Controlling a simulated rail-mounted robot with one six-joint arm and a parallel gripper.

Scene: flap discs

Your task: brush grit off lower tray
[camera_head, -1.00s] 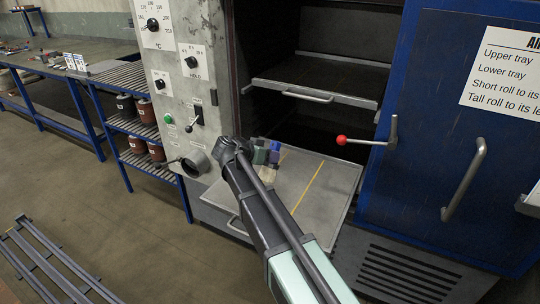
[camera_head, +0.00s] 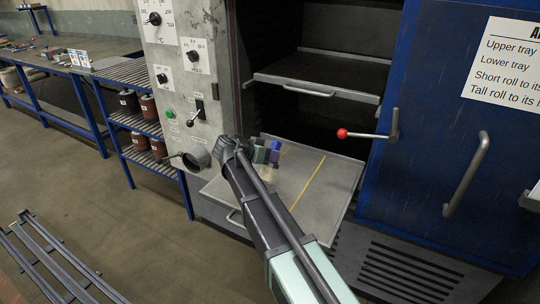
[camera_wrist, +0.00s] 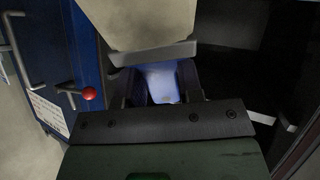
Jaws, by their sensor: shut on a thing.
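My gripper (camera_head: 267,152) is over the left part of the lower tray (camera_head: 318,190), a grey metal sheet drawn out of the oven with a yellow line along it. The gripper is shut on a brush. In the wrist view the brush's blue handle (camera_wrist: 172,82) sits between the jaws. Its grey ferrule and wide beige bristles (camera_wrist: 140,22) lie beyond them. In the head view, pale bristles (camera_head: 267,172) hang down at the tray; I cannot tell whether they touch it. My arm hides the tray's left part. No grit can be made out.
The upper tray (camera_head: 318,84) sits above in the oven. A red-knobbed lever (camera_head: 366,134) and the blue door (camera_head: 440,120) stand to the right. The control panel (camera_head: 185,70) is close on the left, with a shelf of jars (camera_head: 140,120) beyond.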

